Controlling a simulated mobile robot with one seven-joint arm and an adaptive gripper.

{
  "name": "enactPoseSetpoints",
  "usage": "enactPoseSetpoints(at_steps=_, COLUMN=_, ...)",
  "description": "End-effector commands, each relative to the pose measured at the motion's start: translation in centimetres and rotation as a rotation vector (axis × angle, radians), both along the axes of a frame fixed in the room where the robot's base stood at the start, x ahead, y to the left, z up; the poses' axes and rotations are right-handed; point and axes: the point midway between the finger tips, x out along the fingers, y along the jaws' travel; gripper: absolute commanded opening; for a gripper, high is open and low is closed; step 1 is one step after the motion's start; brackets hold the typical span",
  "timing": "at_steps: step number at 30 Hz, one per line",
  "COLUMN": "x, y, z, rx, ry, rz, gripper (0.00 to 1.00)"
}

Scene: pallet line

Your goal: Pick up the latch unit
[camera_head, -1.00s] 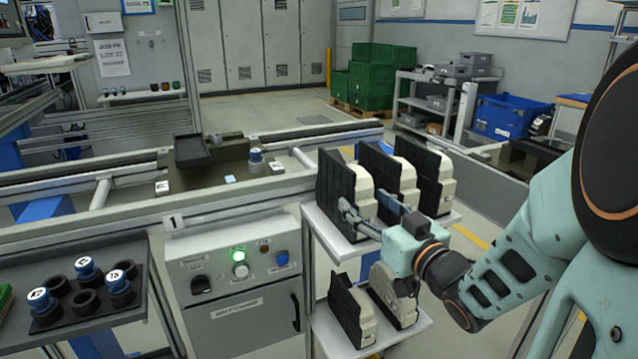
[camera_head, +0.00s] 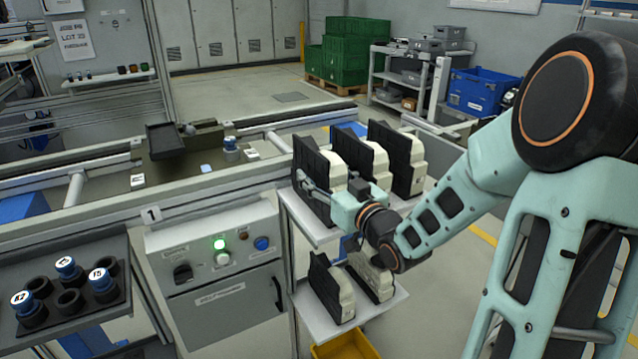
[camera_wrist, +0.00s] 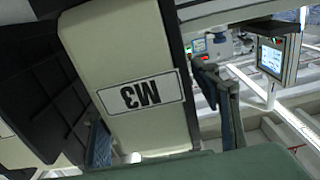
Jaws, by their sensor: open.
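Several cream-and-black units stand upright on a two-level white rack; I cannot tell which is named the latch unit. Three stand on the top shelf: a front-left one (camera_head: 314,178), a middle one (camera_head: 372,155) and a right one (camera_head: 407,160). Two are on the lower shelf, a left one (camera_head: 330,287) and a right one (camera_head: 372,276) partly behind my arm. My gripper (camera_head: 330,190) is open at the front-left top unit. In the wrist view a cream unit marked M3 (camera_wrist: 125,55) fills the middle, with a finger on either side; contact is unclear.
The rack's lower shelf (camera_head: 375,318) sits above a yellow bin (camera_head: 345,345). A control box (camera_head: 222,262) with a lit green button stands left of the rack. A tray (camera_head: 85,315) with blue-capped parts is far left. A conveyor (camera_head: 200,180) runs behind.

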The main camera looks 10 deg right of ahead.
Motion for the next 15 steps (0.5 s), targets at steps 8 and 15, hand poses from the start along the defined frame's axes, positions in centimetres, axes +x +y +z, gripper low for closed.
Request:
enactPoseSetpoints(at_steps=8, x=1.51, y=0.53, z=0.01, rx=0.001, ry=0.0, rz=0.0, gripper=0.57)
enactPoseSetpoints(at_steps=15, x=1.48, y=0.5, z=0.02, rx=0.0, ry=0.0, rz=0.0, gripper=0.43)
